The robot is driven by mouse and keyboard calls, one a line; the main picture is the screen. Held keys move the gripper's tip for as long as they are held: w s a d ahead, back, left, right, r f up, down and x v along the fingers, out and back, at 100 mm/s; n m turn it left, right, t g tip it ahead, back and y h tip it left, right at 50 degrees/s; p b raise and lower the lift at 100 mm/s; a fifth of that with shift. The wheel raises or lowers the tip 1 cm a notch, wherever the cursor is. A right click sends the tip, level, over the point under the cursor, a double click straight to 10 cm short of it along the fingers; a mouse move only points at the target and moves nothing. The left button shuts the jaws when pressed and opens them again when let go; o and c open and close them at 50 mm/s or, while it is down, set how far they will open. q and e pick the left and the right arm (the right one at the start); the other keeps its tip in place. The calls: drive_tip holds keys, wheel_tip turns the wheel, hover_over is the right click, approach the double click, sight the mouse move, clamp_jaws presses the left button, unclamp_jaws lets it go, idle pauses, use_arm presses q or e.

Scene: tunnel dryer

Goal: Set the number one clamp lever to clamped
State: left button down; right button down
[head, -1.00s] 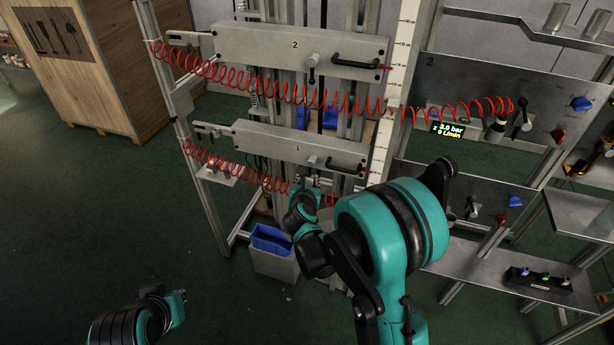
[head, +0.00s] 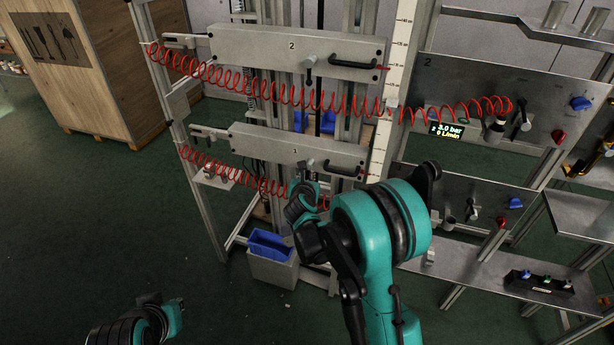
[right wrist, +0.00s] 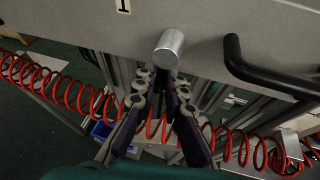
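The number one clamp unit is the lower grey box (head: 262,143) in the head view, marked 1. Its round silver knob (head: 311,163) sticks out of the front and shows large in the right wrist view (right wrist: 169,47). The lever below the knob is mostly hidden by my right gripper. My right gripper (right wrist: 160,80) is just below the knob, fingers pointing at the box. Its fingertips are close together with something dark between them; I cannot tell whether they grip it. My left gripper (head: 172,314) is low at the left, far from the unit, its fingers unclear.
A black handle (right wrist: 265,75) sits right of the knob. A red coiled hose (right wrist: 60,88) runs below the box, behind my right fingers. The number two unit (head: 245,46) is above, its lever (head: 310,72) hanging down. A blue bin (head: 268,245) stands below.

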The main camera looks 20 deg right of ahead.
drive_tip(key=shift+s+d+n+g+h, duration=0.15)
drive_tip(key=shift+n+g+h, duration=0.15)
drive_tip(key=shift+n, duration=0.3)
drive_tip(key=c, duration=1.6)
unclamp_jaws()
drive_tip(key=v, duration=1.2)
